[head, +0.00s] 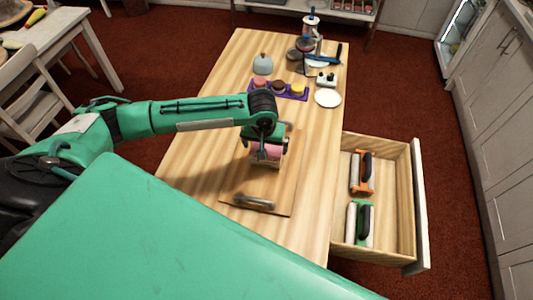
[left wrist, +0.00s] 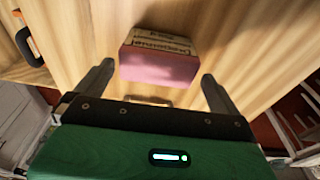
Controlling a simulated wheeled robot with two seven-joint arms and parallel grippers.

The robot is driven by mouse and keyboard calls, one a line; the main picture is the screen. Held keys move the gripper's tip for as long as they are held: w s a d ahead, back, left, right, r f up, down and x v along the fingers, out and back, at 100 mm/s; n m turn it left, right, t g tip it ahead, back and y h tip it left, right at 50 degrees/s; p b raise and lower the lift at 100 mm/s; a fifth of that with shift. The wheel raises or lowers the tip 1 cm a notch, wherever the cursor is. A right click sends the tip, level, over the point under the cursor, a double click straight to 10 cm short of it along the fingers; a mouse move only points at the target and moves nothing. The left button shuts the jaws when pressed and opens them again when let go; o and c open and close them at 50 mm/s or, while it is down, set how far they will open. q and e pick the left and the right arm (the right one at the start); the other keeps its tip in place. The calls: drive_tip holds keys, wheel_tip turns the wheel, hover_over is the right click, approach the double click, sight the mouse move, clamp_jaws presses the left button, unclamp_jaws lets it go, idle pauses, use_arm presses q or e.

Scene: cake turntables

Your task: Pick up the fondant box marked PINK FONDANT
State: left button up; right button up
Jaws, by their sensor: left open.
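A fondant box with a pink side and a pale printed label (left wrist: 160,65) shows in the left wrist view; its print is upside down and too small to read. The same box (head: 268,151) shows in the head view, on or just above the wooden board on the table, partly hidden by my left gripper. My left gripper (head: 265,145) is over the box, open, with its fingers apart to the left and right of the box in the wrist view (left wrist: 157,72). My right gripper is not in view.
The wooden board (head: 232,185) carries a metal handle (head: 253,202) near its front. An open drawer (head: 420,205) at right holds an orange-trimmed tool (head: 362,172) and a green-trimmed tool (head: 360,222). Farther back are a purple tray (head: 295,95) with cakes and a white plate (head: 327,98).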

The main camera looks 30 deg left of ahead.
use_arm(q)
drive_tip(key=f, duration=0.2)
drive_tip(key=w+f+p, duration=0.1)
drive_tip(key=f, duration=0.1)
drive_tip(key=shift+a+f, duration=0.1)
drive_tip(key=c, duration=0.8)
drive_tip(key=shift+c, duration=0.4)
